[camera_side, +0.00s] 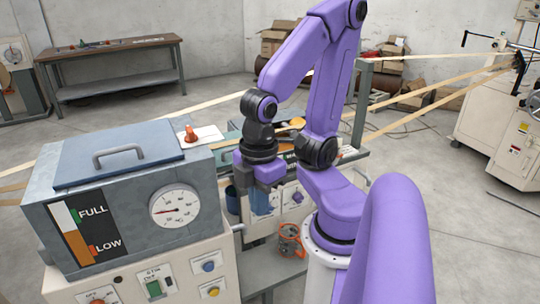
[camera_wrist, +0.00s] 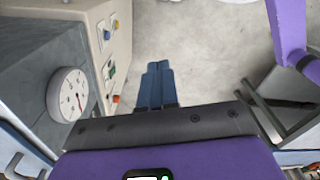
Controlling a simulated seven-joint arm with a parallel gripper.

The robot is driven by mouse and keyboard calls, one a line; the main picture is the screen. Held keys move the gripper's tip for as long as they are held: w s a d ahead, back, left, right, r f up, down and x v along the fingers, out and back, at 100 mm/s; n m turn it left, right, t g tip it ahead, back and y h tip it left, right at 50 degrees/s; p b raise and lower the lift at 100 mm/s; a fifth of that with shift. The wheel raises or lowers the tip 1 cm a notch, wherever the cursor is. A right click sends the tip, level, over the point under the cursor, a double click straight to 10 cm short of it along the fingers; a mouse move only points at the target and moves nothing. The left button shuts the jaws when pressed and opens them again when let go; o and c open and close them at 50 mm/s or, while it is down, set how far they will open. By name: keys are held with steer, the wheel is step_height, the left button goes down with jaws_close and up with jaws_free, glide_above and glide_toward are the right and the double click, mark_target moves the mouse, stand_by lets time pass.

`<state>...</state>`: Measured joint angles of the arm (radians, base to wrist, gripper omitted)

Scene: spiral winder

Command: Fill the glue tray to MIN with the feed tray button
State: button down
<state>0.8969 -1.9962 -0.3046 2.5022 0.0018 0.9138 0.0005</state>
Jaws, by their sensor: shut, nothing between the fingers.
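My gripper (camera_side: 262,212) points down beside the machine, in front of its lower panel, with blue fingers closed together and nothing between them. In the wrist view the shut fingers (camera_wrist: 158,66) are over the grey floor, right of the cream control panel (camera_wrist: 108,50). A tray with orange glue (camera_side: 290,124) is partly hidden behind my arm; its level and any MIN mark cannot be read. The cream panel carries a blue button (camera_side: 208,266), a yellow button (camera_side: 213,292) and a green switch (camera_side: 153,289). Their labels are too small to read, so I cannot tell which is feed tray.
The grey tank (camera_side: 130,220) has a FULL/LOW gauge (camera_side: 90,232), a round dial (camera_side: 174,206) and a handled lid (camera_side: 120,156). Tan paper strips (camera_side: 440,100) cross behind the arm. Floor at right is open.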

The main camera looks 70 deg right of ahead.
steer(key=w+a+f+n+t+h, duration=0.3)
steer(key=a+f+n+t, duration=0.1)
steer(key=f, duration=0.6)
steer(key=w+a+f+n+t+h, duration=0.3)
steer(key=a+f+n+h, duration=0.1)
steer(key=f, duration=0.5)
steer(key=w+d+f+n+t+y, duration=0.1)
steer(key=d+f+n+t+y, duration=0.1)
steer(key=f+n, duration=0.3)
steer(key=w+d+f+n+t+y, duration=0.2)
steer(key=f+n, duration=0.4)
steer(key=f, duration=0.6)
steer(key=shift+f+t+y, duration=0.35)
steer(key=shift+t+y, duration=0.15)
steer(key=shift+y, duration=0.1)
steer(key=shift+d, duration=0.15)
